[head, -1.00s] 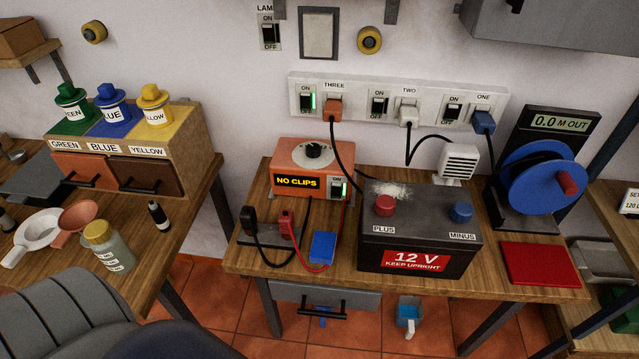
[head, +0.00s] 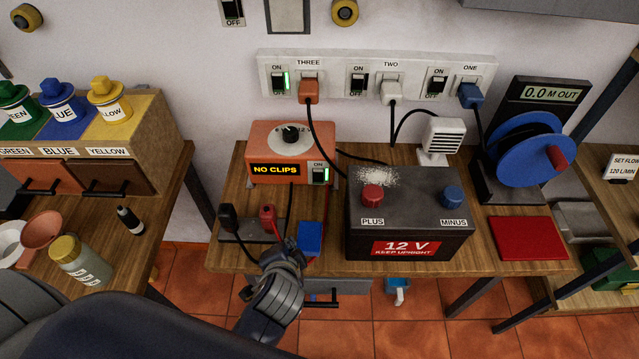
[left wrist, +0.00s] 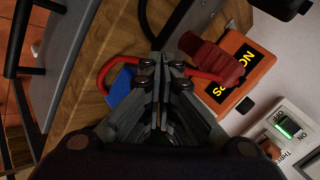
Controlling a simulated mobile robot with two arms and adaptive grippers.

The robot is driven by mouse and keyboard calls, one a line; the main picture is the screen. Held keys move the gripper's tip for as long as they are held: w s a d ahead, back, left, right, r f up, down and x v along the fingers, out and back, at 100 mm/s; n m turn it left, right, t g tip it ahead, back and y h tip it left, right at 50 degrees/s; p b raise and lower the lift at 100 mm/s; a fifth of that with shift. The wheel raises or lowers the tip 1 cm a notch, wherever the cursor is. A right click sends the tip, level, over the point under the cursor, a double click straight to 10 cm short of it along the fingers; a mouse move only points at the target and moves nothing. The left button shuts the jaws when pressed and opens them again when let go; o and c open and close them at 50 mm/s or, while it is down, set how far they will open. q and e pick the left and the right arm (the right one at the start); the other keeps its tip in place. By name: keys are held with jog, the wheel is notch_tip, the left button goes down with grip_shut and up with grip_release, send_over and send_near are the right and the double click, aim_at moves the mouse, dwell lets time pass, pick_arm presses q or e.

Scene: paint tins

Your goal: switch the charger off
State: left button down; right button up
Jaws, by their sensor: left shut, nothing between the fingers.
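The orange charger (head: 265,138) stands at the back left of the bench, with a dial on top and a display reading NO CLIPS. My left gripper (head: 288,254) is shut and empty, in front of and below the charger, near the blue block (head: 309,240). In the left wrist view the shut fingers (left wrist: 160,62) appear beside a red cable and the red clip (left wrist: 212,62), which covers part of the charger (left wrist: 245,50); I cannot tell whether they touch. My right gripper is not in view.
The red clip (head: 267,215) and black clip (head: 228,215) stand left of the blue block. The 12 V battery (head: 410,215) stands right of the charger. Cables hang from the wall socket strip (head: 335,72), where switch THREE (head: 280,80) also glows green.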

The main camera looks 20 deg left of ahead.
aim_at(322, 182)
pick_arm(q)
jog(key=w+d+r+m+t, duration=0.4)
jog(key=w+d+r+m, duration=0.1)
jog(key=w+d+m, duration=0.15)
jog(key=p+x, duration=0.1)
jog(key=x, duration=0.8)
jog(key=p+x, duration=0.1)
jog(key=x, duration=0.3)
jog(key=shift+w+r+p, duration=0.25)
jog(key=shift+w+p, duration=0.1)
jog(key=shift+w+a+f, duration=0.1)
jog(key=shift+w+a, duration=0.1)
jog(key=shift+w, duration=0.2)
jog(key=b, duration=0.2)
jog(key=f+t+b, duration=0.1)
jog(key=b, duration=0.2)
jog(key=shift+w+a+y, duration=0.1)
jog(key=shift+w+y, duration=0.15)
jog(key=shift+y, duration=0.05)
jog(key=shift+b, duration=0.45)
jog(key=shift+w+r, duration=0.1)
jog(key=shift+r, duration=0.1)
